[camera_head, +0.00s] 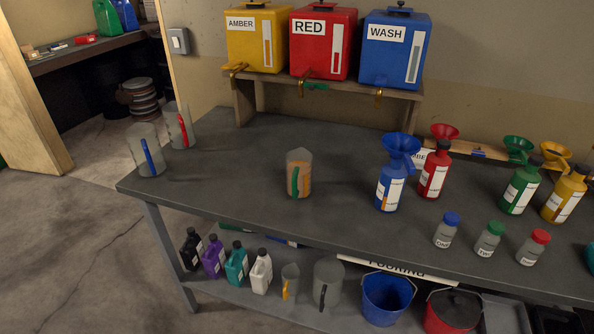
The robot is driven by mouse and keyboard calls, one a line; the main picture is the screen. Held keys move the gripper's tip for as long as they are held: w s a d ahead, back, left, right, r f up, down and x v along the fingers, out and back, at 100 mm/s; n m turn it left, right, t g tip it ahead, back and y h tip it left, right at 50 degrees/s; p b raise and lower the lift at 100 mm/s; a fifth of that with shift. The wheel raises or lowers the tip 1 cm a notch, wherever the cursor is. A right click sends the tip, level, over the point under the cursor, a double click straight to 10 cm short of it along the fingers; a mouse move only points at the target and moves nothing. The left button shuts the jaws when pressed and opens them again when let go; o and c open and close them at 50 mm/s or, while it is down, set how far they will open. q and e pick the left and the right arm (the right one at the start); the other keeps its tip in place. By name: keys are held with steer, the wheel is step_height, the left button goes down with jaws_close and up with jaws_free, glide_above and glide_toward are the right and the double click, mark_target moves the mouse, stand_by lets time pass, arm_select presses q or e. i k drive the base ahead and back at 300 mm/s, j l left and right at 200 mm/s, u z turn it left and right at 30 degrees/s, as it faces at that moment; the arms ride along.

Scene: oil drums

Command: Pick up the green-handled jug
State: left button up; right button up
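The green-handled jug (304,172) stands upright on the dark workbench (240,185), near its middle in the head view. It is a clear jug with amber-orange contents in its lower part. Its green handle faces the camera, slightly to the left. Nothing stands close around it on the bench. Neither of my grippers is in view.
A blue-handled jug (146,150) and a red-handled jug (180,125) stand at the bench's left end. A blue bottle with funnel (388,185) and several other bottles stand to the right. A shelf (330,84) holds amber, red and wash tanks behind.

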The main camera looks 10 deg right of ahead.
mark_target(299, 161)
steer(key=z, duration=0.35)
steer(key=i+j+z, duration=0.15)
steer(key=j+z, duration=0.2)
steer(key=z, duration=0.15)
steer(key=i+j+z, duration=0.1)
steer(key=j+z, duration=0.85)
steer(key=i+l, duration=0.05)
